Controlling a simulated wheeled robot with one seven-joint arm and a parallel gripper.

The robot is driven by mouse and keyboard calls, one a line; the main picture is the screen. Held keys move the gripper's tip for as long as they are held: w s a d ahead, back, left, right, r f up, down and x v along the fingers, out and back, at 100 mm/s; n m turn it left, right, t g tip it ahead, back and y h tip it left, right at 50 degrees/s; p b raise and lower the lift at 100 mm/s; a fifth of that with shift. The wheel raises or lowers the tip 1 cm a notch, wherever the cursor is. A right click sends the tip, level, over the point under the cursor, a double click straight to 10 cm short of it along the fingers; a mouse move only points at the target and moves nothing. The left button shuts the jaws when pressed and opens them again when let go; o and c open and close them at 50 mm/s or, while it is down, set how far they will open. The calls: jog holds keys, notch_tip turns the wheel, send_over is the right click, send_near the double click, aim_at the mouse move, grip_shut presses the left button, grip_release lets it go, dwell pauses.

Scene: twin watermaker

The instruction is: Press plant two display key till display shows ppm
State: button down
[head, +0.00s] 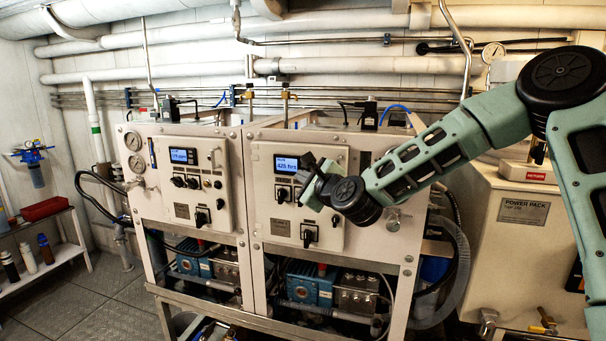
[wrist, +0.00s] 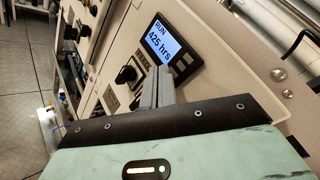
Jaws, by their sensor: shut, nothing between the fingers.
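The right-hand watermaker panel (head: 267,203) has a small lit blue display (head: 287,163). In the wrist view the display (wrist: 161,40) reads "RUN" and "425 hrs". Small dark display keys (wrist: 181,66) sit along its lower right edge. My gripper (head: 309,170) is in front of this panel, just right of the display. In the wrist view its grey fingers (wrist: 160,76) are together, with tips close to the display's lower edge and the keys. Whether they touch anything cannot be told. In the head view my gripper hides the keys.
A similar panel (head: 187,200) with its own lit display (head: 184,156) stands on the left. Black rotary knobs (head: 283,193) sit below the right display, with a larger switch (head: 308,234) lower down. A power pack cabinet (head: 510,240) stands at the right, under my arm.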

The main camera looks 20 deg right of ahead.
jog(key=shift+w+d, duration=0.2)
jog(key=shift+w, duration=0.1)
dwell(0.4)
jog(key=shift+s+a, duration=0.1)
dwell(0.4)
jog(key=shift+s+a, duration=0.35)
jog(key=shift+s, duration=0.2)
jog(key=shift+s+a+b, duration=0.2)
jog(key=shift+s+a, duration=0.55)
jog(key=shift+s, duration=0.25)
jog(key=shift+s+a+b, duration=0.2)
jog(key=shift+s+a, duration=0.55)
jog(key=shift+s, duration=0.25)
